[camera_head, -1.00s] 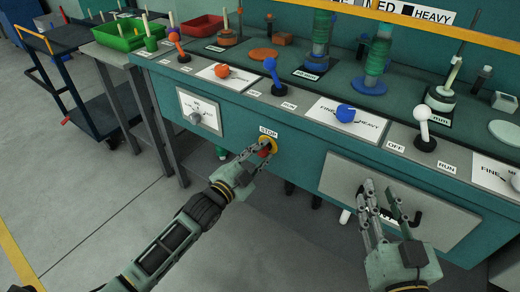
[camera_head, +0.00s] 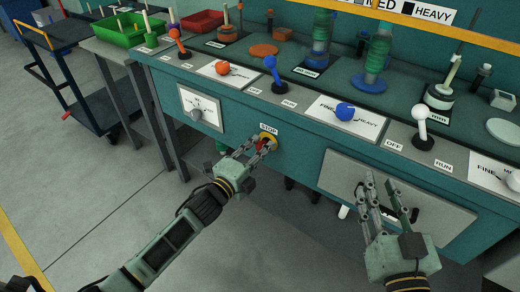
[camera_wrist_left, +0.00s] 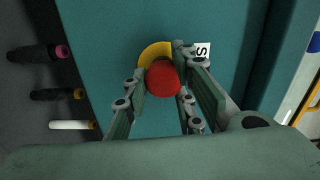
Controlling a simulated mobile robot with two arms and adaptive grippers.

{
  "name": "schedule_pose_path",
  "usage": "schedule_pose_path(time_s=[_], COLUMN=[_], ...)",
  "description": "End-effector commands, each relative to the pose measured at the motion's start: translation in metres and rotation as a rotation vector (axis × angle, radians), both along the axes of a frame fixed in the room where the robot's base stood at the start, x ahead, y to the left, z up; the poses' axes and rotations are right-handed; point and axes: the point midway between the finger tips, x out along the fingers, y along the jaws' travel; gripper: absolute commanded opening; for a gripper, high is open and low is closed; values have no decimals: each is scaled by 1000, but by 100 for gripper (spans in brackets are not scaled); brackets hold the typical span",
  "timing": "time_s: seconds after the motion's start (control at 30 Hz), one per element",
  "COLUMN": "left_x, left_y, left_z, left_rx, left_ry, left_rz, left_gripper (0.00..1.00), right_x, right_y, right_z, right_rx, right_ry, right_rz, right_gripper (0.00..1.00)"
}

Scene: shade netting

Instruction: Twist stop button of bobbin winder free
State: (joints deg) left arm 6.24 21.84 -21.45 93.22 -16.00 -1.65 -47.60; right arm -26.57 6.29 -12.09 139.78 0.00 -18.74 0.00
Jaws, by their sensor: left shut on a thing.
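The stop button is a red knob (camera_head: 266,146) on a yellow collar (camera_head: 274,141), below the STOP label on the teal front of the machine. My left gripper (camera_head: 262,147) is at the button and mostly covers it in the head view. My right gripper (camera_head: 382,184) is open and empty in front of the grey lower panel.
Above the button, the sloping console carries a blue lever (camera_head: 272,72), an orange knob (camera_head: 222,68), a blue knob (camera_head: 345,112) and a white lever (camera_head: 420,118). A grey panel (camera_head: 335,175) is at the right. Open floor (camera_head: 95,200) lies at the left.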

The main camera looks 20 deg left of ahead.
Motion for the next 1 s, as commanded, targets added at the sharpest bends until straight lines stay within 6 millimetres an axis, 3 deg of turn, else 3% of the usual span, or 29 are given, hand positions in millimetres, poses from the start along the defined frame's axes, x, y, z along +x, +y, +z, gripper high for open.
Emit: schedule_pose_path(time_s=[0.03,0.23,0.6,1.0], left_x=[3,3,-1,-27], left_y=[3,2,2,11], left_z=[11,9,5,4], left_rx=[-3,-5,-5,-5], left_ry=[-20,-15,-5,-3], left_rz=[3,2,1,1], left_gripper=[27,44,44,44], right_x=[0,0,0,0], right_y=[0,0,0,0], right_z=[1,1,2,15], right_rx=[0,0,0,0], right_ry=[0,0,0,0], right_rz=[0,0,0,0], right_gripper=[31,31,31,31])
